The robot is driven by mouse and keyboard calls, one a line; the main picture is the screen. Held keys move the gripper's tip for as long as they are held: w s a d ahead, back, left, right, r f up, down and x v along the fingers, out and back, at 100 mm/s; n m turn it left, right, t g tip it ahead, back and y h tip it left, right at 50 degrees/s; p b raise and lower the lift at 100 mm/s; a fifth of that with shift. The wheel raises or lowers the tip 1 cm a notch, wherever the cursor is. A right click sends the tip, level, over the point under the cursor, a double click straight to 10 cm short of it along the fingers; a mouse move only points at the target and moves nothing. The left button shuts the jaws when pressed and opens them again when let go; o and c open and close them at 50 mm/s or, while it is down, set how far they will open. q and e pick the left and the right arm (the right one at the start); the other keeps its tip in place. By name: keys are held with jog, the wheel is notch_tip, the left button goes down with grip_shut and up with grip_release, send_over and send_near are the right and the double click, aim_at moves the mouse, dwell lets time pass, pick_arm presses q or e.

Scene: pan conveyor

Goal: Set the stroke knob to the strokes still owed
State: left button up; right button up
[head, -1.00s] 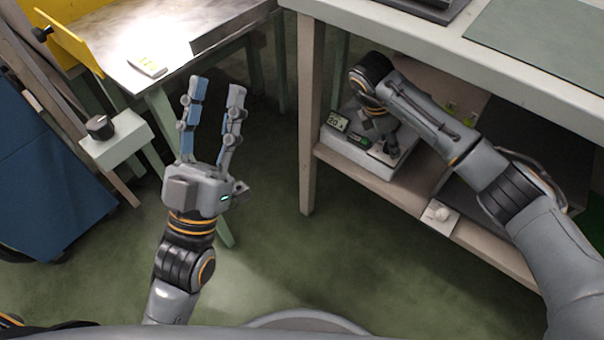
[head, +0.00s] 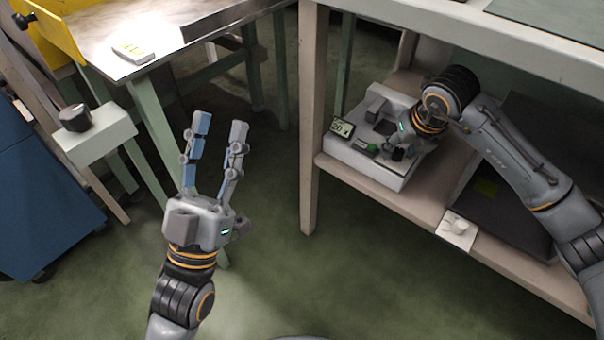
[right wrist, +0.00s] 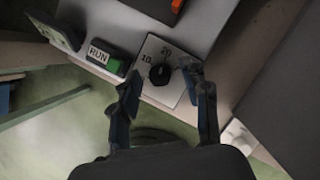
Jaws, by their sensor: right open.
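The stroke knob (right wrist: 160,75) is black and round, on a pale plate marked 10 and 20 in the right wrist view. My right gripper (right wrist: 163,76) is open, and its fingertips appear on either side of the knob. I cannot tell whether they touch it. The knob's machine (head: 375,168) is a light box on the shelf under the bench. In the head view my right gripper (head: 403,148) is over its right part and partly hides the knob area. A small display (head: 342,127) seems to read 20. My left gripper (head: 220,125) is open and empty above the floor.
A green button beside a RUN label (right wrist: 114,66) is left of the knob. A small white knob (head: 456,225) sits on the shelf edge (head: 400,205). Another black knob (head: 75,117) is on a pale block at left. The bench leg (head: 311,130) stands left of the machine.

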jog(key=p+v, duration=0.3)
jog(key=v, duration=0.2)
jog(key=shift+r, duration=0.3)
jog(key=s+d+p, duration=0.2)
jog(key=s+p, duration=0.1)
jog(key=s, duration=0.8)
jog(key=s+a+n+g+y, duration=0.1)
jog(key=s+a+y, duration=0.25)
jog(key=a, duration=0.35)
jog(key=s+a+n+g+y, duration=0.1)
jog(key=s+a+y, duration=0.1)
jog(key=a+y, duration=0.3)
jog(key=s+a+r+m+y, duration=0.1)
jog(key=s+a+r+y, duration=0.2)
jog(key=a+r+y, duration=0.5)
notch_tip(320, 180, up, 4)
jog(key=shift+s+a+r+g, duration=0.1)
jog(key=shift+s+a+g, duration=0.3)
jog(key=shift+a, duration=0.65)
